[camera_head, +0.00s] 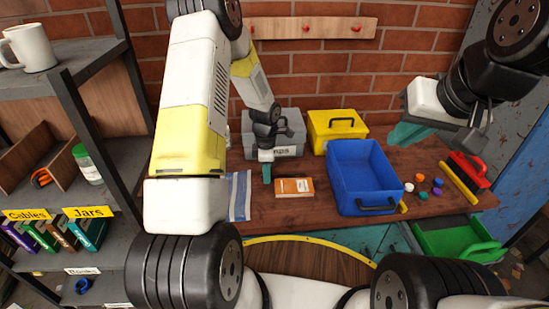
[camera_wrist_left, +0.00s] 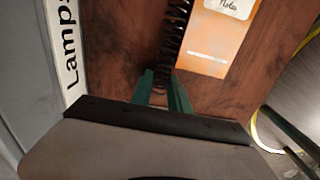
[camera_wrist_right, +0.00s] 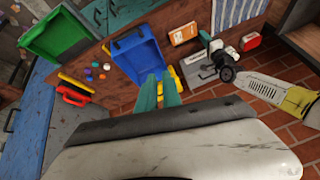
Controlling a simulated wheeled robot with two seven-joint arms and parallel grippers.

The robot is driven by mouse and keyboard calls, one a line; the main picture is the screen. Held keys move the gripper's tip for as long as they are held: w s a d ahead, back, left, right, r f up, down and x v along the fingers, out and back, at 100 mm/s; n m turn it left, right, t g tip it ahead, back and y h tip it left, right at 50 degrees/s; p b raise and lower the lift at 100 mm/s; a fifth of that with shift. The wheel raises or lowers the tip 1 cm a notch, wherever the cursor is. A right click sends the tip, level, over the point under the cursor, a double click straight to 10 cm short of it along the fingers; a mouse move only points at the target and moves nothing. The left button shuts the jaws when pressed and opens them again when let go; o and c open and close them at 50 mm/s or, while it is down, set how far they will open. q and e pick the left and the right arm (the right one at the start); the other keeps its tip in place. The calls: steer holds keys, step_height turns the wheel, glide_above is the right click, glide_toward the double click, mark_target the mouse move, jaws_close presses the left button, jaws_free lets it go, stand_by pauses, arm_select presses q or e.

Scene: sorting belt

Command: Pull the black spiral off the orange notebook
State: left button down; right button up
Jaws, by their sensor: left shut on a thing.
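The orange notebook (camera_head: 294,187) lies flat on the wooden bench, with a pale label on its cover. It also shows in the left wrist view (camera_wrist_left: 222,40). The black spiral (camera_wrist_left: 173,35) runs along the notebook's left edge there; a thin strip of wood seems to show between them, but I cannot tell if they are fully apart. My left gripper (camera_head: 267,173) points down beside the notebook's left edge. Its green fingers (camera_wrist_left: 160,85) are shut on the spiral's near end. My right gripper (camera_head: 404,134) hangs empty above the bench at right, its fingers (camera_wrist_right: 160,82) slightly apart.
A blue bin (camera_head: 365,175) stands right of the notebook, a yellow box (camera_head: 337,124) and a grey Lamps box (camera_head: 290,146) behind. A striped cloth (camera_head: 238,196) lies to the left. Several caps (camera_head: 421,196) and a red brush (camera_head: 468,171) lie at right. A green bin (camera_head: 455,240) sits lower right.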

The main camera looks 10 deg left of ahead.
steer(key=w+a+f, duration=0.1)
steer(key=w, duration=0.1)
steer(key=w+a+f+n+g, duration=0.1)
steer(key=w, duration=0.2)
steer(key=w+a+f+n+g, duration=0.1)
steer(key=w, duration=0.2)
jaws_close()
steer(key=n+g+h, duration=0.2)
steer(key=n+g, duration=0.2)
steer(key=n, duration=0.2)
glide_above(302, 187)
step_height(302, 187, down, 25)
steer(key=shift+w+r, duration=0.1)
steer(key=shift+f, duration=3.5)
